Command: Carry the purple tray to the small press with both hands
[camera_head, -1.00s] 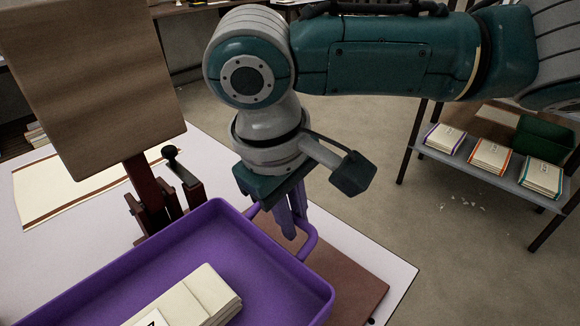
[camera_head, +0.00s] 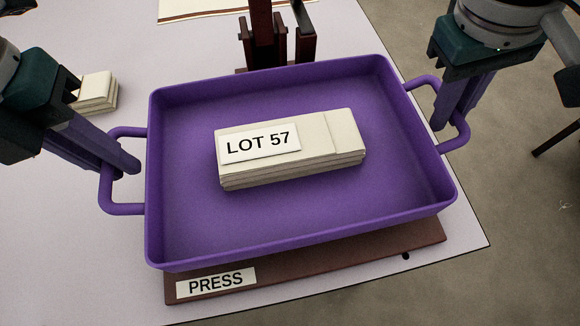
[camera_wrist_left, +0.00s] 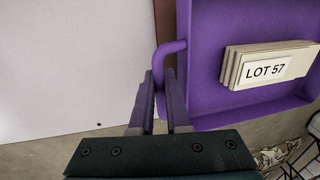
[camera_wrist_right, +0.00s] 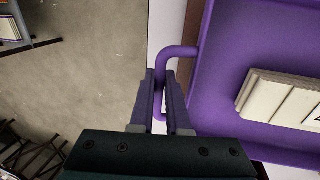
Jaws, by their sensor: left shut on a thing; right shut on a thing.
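The purple tray (camera_head: 300,225) is level in the head view, over the brown base of the press (camera_head: 330,262), whose front edge carries a PRESS label. I cannot tell whether the tray touches the base. My left gripper (camera_head: 130,168) is shut on the tray's left handle, also seen in the left wrist view (camera_wrist_left: 160,95). My right gripper (camera_head: 445,118) is shut on the right handle, also seen in the right wrist view (camera_wrist_right: 160,95).
Dark red posts (camera_head: 265,40) of the press stand just behind the tray. A cream mat (camera_head: 200,8) lies at the back. The table's right edge drops to the floor.

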